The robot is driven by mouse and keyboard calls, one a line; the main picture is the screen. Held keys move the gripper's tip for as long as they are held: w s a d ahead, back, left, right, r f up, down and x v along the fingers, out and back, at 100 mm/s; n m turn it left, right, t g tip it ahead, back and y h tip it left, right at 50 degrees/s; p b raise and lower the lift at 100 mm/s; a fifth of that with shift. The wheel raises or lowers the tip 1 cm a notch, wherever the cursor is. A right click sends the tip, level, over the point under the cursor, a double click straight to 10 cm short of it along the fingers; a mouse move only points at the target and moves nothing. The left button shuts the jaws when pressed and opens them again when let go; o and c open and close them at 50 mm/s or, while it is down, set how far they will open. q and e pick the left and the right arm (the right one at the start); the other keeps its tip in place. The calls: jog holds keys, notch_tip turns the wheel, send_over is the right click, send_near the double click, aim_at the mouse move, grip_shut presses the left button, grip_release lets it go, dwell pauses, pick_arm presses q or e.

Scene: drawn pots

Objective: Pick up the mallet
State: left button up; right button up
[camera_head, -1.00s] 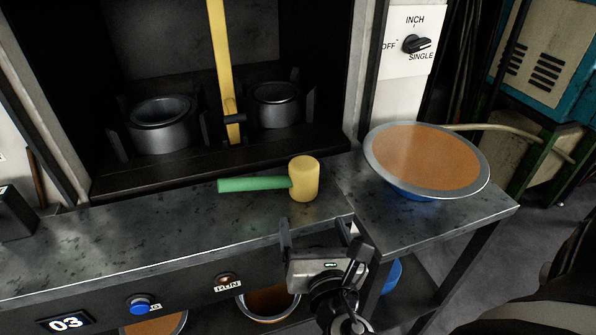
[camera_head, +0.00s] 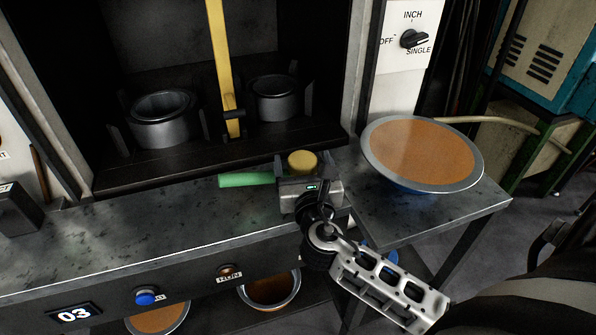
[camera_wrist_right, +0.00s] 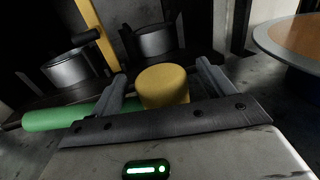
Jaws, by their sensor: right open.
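The mallet lies on the grey metal bench, with a yellow head (camera_head: 302,161) and a green handle (camera_head: 247,180) pointing left. My right gripper (camera_head: 306,168) is open at the mallet's head, and its body hides the head's lower part in the head view. In the right wrist view, the yellow head (camera_wrist_right: 163,85) shows between the two fingers (camera_wrist_right: 163,88), and the green handle (camera_wrist_right: 70,115) runs out to the left past the left finger. Whether the fingers touch the head cannot be told. My left gripper is not in view.

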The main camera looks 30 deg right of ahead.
aim_at(301, 153)
jog(key=shift+x, duration=1.55)
jog(key=c, duration=1.2)
jog(key=shift+r, duration=0.1)
jog(key=shift+c, duration=0.6)
jog(key=shift+r, duration=0.4)
notch_tip(301, 153, up, 2)
jog(key=shift+r+p, duration=0.15)
jog(key=shift+p, duration=0.35)
jog(key=s+r, duration=0.1)
jog(key=s+a+r+p, duration=0.1)
jog(key=r, duration=0.1)
jog(key=s+a+r, duration=0.1)
jog(key=r, duration=0.1)
jog(key=shift+s+a+r, duration=0.25)
jog(key=shift+s, duration=0.1)
jog(key=s+a+r, duration=0.4)
jog(key=s+a, duration=0.1)
jog(key=s, duration=0.3)
jog(key=shift+r, duration=0.2)
jog(key=shift+a, duration=0.1)
